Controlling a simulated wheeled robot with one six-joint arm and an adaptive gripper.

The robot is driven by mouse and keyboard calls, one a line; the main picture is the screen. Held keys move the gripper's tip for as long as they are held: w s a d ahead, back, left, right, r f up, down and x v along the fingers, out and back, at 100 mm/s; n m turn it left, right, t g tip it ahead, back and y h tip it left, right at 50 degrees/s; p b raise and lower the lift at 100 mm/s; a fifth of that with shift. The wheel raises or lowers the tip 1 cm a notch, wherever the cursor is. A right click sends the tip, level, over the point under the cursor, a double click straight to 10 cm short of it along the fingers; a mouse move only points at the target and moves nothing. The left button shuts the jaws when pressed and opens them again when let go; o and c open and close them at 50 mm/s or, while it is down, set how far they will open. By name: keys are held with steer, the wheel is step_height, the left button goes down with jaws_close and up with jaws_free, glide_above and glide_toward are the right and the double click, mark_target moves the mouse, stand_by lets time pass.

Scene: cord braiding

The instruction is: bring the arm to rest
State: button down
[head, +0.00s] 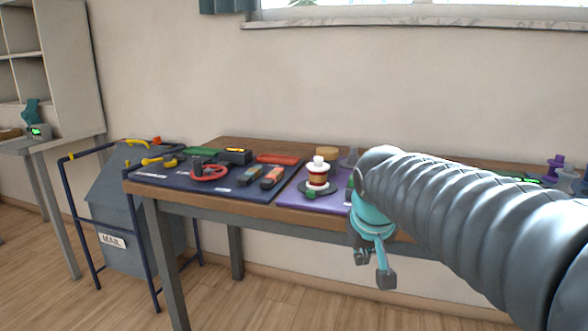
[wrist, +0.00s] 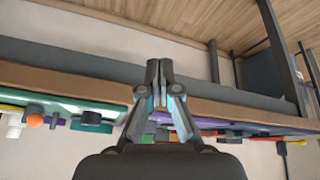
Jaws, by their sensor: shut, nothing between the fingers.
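My gripper (head: 376,268) hangs at the end of my grey ribbed arm in the head view, in front of the wooden table's front edge and pointing down. In the wrist view my gripper (wrist: 161,82) shows with its two fingers together and nothing between them. The table edge (wrist: 90,98) runs behind the fingers there. My arm crosses the right of the head view and hides part of the table.
The table (head: 195,211) bears a dark mat (head: 170,179) with tools and a purple mat (head: 292,199) with a red and white spool (head: 318,177). A mail bin (head: 130,215) stands left. Floor in front is clear.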

steer(key=s+d+f, duration=0.1)
steer(key=s+f, duration=0.1)
steer(key=s, duration=0.4)
steer(key=s+d+f, duration=0.1)
steer(key=s+f, duration=0.2)
steer(key=s, duration=0.3)
steer(key=s+d+f+m, duration=0.1)
steer(key=s+f, duration=0.2)
steer(key=s, duration=0.3)
steer(key=shift+f+y, duration=0.2)
steer(key=shift+y, duration=0.1)
